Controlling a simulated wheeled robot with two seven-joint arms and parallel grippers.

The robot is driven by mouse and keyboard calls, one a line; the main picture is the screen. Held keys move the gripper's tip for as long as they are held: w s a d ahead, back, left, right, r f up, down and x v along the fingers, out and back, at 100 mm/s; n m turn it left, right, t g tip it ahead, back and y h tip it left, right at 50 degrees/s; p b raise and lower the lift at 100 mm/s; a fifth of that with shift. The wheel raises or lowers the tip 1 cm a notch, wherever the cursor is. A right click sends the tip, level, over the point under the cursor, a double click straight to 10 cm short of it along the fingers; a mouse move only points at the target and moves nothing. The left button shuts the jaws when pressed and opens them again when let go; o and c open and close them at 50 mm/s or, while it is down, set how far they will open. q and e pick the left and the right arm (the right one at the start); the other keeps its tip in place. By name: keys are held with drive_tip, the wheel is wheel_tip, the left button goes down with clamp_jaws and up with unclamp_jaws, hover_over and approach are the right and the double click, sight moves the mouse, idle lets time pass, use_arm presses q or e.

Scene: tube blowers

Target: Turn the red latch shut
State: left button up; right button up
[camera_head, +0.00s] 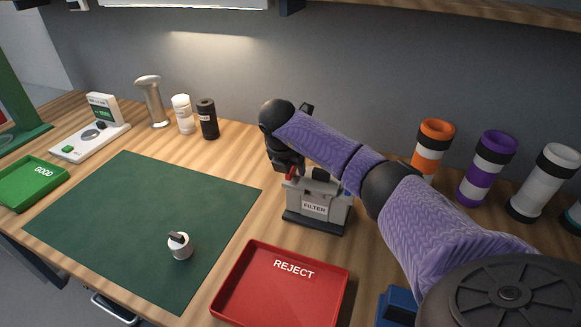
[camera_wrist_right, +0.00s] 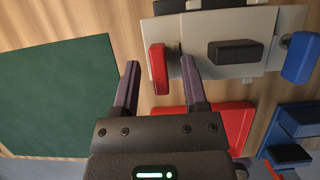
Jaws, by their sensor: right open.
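The filter box (camera_head: 316,208) is a grey unit labelled FILTER, standing on the table right of the green mat. Its red latch (camera_head: 291,173) shows at its left end, partly hidden by my right gripper (camera_head: 288,167). In the right wrist view the red latch (camera_wrist_right: 158,69) is a short upright bar at the box's left edge. It lies between the two open fingers of my right gripper (camera_wrist_right: 160,64), with a visible gap on each side. Contact cannot be seen. My left gripper is not in view.
The red REJECT tray (camera_head: 272,256) lies in front of the filter box. A small white and grey part (camera_head: 180,246) stands on the green mat (camera_head: 135,220). Coloured tubes (camera_head: 486,168) stand at the right behind my right arm. A green GOOD tray (camera_head: 28,184) is at far left.

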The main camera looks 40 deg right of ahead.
clamp_jaws()
drive_tip(key=shift+n, duration=0.3)
drive_tip(key=shift+s+d+r+n+t+p, duration=0.1)
drive_tip(key=shift+n+t+p, duration=0.25)
drive_tip(key=shift+n, duration=0.25)
drive_tip(key=n+y, duration=0.1)
drive_tip(key=n, duration=0.1)
drive_tip(key=shift+s+d+n+t, duration=0.1)
drive_tip(key=shift+s+n+t, duration=0.05)
drive_tip(key=shift+n+t, duration=0.2)
drive_tip(key=n, duration=0.1)
drive_tip(key=n+y, duration=0.1)
drive_tip(key=n, duration=0.1)
drive_tip(key=n+t, duration=0.1)
drive_tip(key=shift+s+d+n+y, duration=0.1)
drive_tip(key=shift+d+n+y, duration=0.15)
drive_tip(key=shift+y, duration=0.05)
drive_tip(key=n, duration=0.1)
drive_tip(key=n+y+b, duration=0.1)
drive_tip(key=n, duration=0.2)
drive_tip(key=shift+d+y, duration=0.3)
drive_tip(key=shift+y, duration=0.1)
drive_tip(key=shift+d+n+y+b, duration=0.15)
drive_tip(key=shift+n+y+b, duration=0.3)
drive_tip(key=shift+n, duration=0.75)
drive_tip(key=shift+d+n+y+b, duration=0.1)
drive_tip(key=shift+n+y+b, duration=0.35)
drive_tip(key=shift+n, duration=0.75)
